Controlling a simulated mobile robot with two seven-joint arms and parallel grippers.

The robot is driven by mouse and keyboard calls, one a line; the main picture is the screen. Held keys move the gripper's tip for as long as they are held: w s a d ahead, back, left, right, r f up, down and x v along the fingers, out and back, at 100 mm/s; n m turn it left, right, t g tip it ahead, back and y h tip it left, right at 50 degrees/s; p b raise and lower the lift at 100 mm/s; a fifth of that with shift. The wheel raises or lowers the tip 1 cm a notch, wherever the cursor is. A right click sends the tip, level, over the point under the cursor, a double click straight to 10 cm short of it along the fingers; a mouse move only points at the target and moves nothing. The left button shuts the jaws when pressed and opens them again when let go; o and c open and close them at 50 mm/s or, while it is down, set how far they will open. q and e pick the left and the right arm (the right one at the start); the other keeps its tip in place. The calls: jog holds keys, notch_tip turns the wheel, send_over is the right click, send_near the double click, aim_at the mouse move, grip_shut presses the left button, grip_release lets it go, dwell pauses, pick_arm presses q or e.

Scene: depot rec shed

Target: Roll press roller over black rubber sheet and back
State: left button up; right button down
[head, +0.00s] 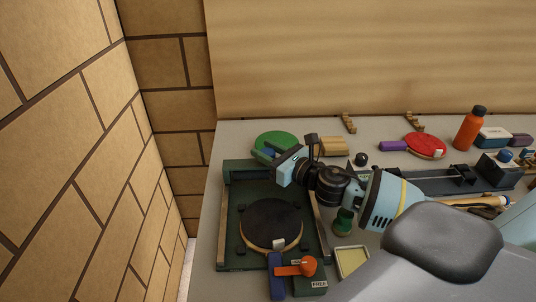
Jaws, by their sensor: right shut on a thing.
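The black rubber sheet (270,222) is round and lies on a paddle in the dark green press frame (227,240), between its pale side rails. My right gripper (274,160) is over the back of the frame, behind the sheet and apart from it. It is shut on the press roller, which is mostly hidden by the gripper and wrist. A dark green crossbar (243,172) shows at the back left of the frame. My left gripper is not in view.
An orange lever (297,268) sits at the frame's front. A green paddle (275,142) lies behind it. A pale tray (352,261) and a green pot (343,222) are on its right. A brick wall (80,130) bounds the left.

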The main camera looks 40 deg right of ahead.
jog(key=shift+d+f, duration=0.1)
jog(key=shift+f, duration=0.25)
jog(key=c, duration=1.3)
grip_release()
jog(key=o, duration=0.4)
jog(key=shift+w+d+r, duration=0.1)
jog(key=shift+b+v, duration=0.4)
jog(key=shift+v, duration=2.3)
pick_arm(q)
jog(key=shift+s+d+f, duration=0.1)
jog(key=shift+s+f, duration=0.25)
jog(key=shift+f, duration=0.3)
pick_arm(e)
jog(key=shift+v, duration=1.25)
